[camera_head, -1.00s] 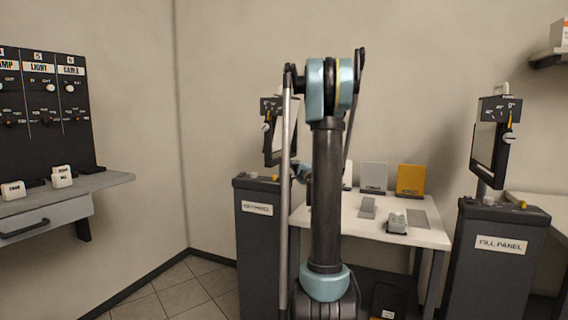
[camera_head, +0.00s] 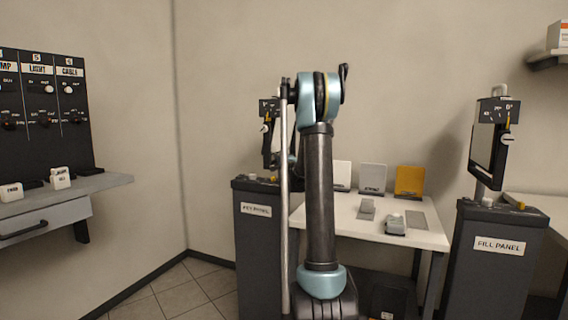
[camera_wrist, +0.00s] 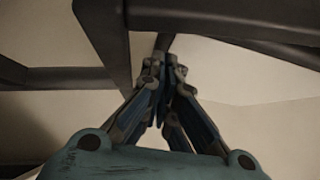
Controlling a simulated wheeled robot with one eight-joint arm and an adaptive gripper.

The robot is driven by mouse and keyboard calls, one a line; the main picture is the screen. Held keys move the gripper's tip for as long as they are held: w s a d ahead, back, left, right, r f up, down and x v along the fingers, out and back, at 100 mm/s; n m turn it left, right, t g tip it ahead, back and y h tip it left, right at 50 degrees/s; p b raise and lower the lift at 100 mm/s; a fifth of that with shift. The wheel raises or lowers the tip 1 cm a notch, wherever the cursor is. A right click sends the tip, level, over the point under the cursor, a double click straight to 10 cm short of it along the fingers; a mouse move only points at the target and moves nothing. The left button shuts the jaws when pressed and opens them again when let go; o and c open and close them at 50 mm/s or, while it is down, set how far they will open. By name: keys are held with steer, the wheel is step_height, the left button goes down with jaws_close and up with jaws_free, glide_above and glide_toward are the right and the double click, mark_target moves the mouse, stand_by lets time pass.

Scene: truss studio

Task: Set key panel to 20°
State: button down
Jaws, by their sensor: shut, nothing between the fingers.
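The key panel is a dark pedestal (camera_head: 256,240) labelled "KEY PANEL" with a dark tilting panel head (camera_head: 268,140) on top. The head carries a small scale and a pale pointer at its upper left, too small to read. My arm stands in front and hides the head's right part. In the wrist view my gripper (camera_wrist: 163,68) is shut with its fingertips together, close to dark bars (camera_wrist: 100,40) that cross the picture. I cannot tell whether it touches them. In the head view the gripper is mostly hidden behind my arm.
A similar fill panel (camera_head: 497,247) stands at the right. Between the two is a white table (camera_head: 425,236) with small devices and a yellow card (camera_head: 409,181). A wall board (camera_head: 42,120) and shelf (camera_head: 85,187) are at the left. The floor at left centre is clear.

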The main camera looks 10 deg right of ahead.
steer(key=shift+w+a, duration=0.15)
steer(key=shift+a, duration=0.1)
steer(key=shift+a, duration=0.1)
steer(key=shift+w+a+f, duration=0.1)
steer(key=shift+w+a, duration=0.5)
steer(key=shift+a, duration=0.2)
steer(key=shift+s+d, duration=0.1)
